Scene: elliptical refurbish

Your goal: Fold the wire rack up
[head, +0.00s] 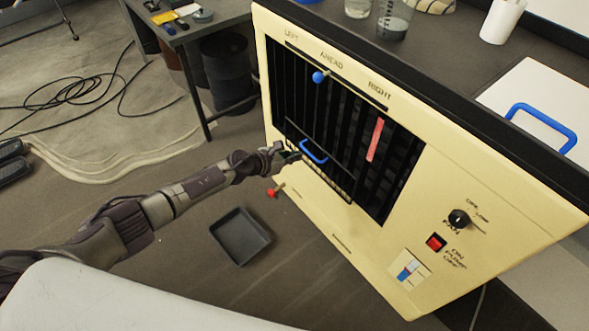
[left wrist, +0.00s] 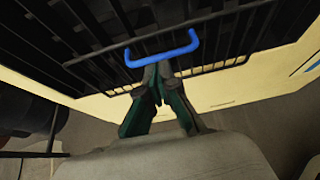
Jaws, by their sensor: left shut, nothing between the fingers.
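The wire rack (head: 333,181) is dark, with thin bars, and lies along the lower part of the black slatted opening in the cream panel. Its blue handle (head: 313,153) is on the outer bar. The left wrist view shows the rack's bars (left wrist: 218,65) and the blue handle (left wrist: 165,58) just beyond my gripper. My left gripper (head: 294,156) is at the left end of the handle. In the left wrist view its fingertips (left wrist: 158,76) are together, under the handle's middle, with nothing between them. I cannot tell whether they touch it. My right gripper is not in view.
A dark tray (head: 240,237) lies on the floor below. A dark counter with cups borders the panel's top.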

